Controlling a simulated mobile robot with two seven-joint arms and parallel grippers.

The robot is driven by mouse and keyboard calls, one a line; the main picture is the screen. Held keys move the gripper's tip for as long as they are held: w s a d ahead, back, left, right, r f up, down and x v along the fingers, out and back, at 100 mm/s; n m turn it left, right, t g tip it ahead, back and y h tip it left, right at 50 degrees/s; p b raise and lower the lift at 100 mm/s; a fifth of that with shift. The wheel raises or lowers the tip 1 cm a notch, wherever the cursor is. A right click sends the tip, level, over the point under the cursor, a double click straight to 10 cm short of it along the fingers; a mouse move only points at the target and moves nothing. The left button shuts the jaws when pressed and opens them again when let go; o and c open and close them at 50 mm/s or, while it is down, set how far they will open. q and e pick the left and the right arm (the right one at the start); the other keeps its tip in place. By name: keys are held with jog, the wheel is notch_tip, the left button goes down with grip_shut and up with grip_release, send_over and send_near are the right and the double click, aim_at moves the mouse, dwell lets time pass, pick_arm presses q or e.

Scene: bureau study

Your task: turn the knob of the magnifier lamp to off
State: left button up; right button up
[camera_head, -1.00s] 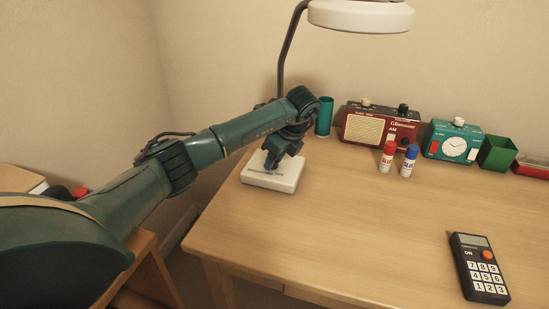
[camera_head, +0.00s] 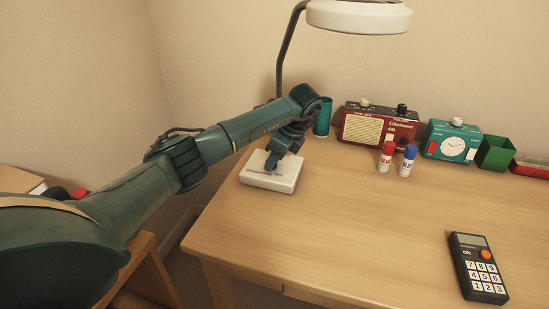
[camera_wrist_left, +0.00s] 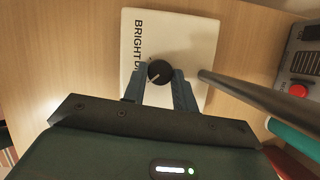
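The magnifier lamp's white base (camera_head: 286,181) stands at the back left of the desk, with its stem and white ring head (camera_head: 359,16) above. In the left wrist view, a small round black knob (camera_wrist_left: 159,72) with a pale pointer line sits on the base (camera_wrist_left: 190,30). Partly covered lettering starting "BRIGHT" is beside it. My left gripper (camera_head: 271,163) points down over the base. In its wrist view, the two blue fingers (camera_wrist_left: 160,78) stand on either side of the knob, seemingly touching it. My right gripper is not in view.
The lamp's stem (camera_wrist_left: 250,92) passes close to the right of the fingers. A calculator (camera_head: 478,267) lies front right; the desk's middle is clear.

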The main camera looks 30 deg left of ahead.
pick_arm(q)
jog(key=o, duration=0.5)
jog(key=shift+c, duration=0.2)
jog(key=p+v, duration=0.1)
jog(key=v, duration=1.2)
jog(key=shift+p, duration=0.4)
jog(key=shift+r, duration=0.15)
